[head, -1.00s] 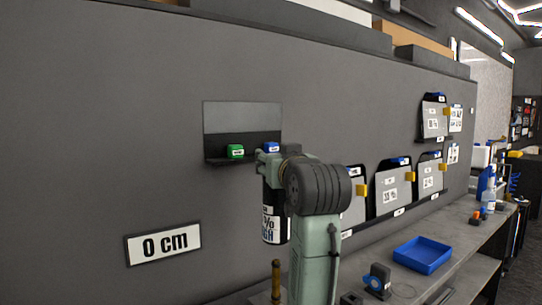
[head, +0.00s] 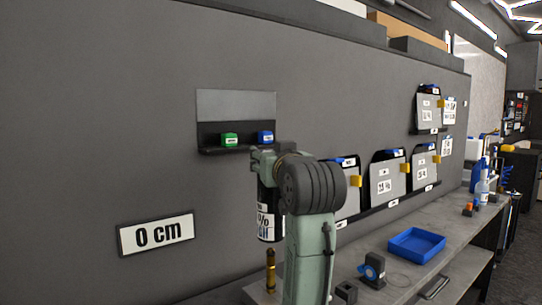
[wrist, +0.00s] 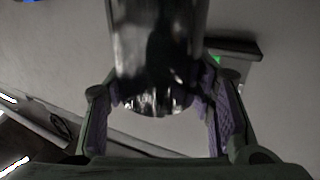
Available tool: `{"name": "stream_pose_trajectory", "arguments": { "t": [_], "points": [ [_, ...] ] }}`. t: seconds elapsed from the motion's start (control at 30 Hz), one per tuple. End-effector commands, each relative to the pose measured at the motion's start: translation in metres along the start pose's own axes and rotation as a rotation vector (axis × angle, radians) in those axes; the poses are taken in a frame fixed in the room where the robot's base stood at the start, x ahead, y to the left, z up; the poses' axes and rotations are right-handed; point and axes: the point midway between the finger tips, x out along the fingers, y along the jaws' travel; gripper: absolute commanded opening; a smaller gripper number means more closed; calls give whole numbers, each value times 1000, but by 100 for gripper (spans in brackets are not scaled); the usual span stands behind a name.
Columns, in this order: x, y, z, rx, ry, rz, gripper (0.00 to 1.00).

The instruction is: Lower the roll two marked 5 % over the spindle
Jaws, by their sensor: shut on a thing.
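The roll (head: 266,220) is black with a white label; I read a "%" sign on it, but the number is hidden. It hangs upright in my gripper (head: 266,160), which is shut on its upper part. The brass-coloured spindle (head: 271,272) stands upright, and its top shows just below the roll's lower end, with a small gap in the head view. I cannot tell whether they line up in depth. In the wrist view the roll (wrist: 155,50) is dark and glossy between the purple pads of my gripper (wrist: 162,108).
A blue tray (head: 417,244) and a small dark dispenser (head: 372,270) stand on the bench to the right. A small shelf (head: 208,151) holds a green block (head: 229,139) and a blue block (head: 265,138).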

Motion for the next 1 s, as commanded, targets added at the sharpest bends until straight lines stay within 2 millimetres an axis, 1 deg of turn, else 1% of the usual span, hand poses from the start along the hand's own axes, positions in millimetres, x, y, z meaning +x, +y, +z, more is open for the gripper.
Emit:
{"name": "stream_pose_trajectory", "arguments": {
  "t": [0.03,0.1,1.0],
  "points": [
    [0,0,6,0,2,0,0],
    [0,0,10,0,2,0,0],
    [0,0,73,0,2,0,0]
  ]
}}
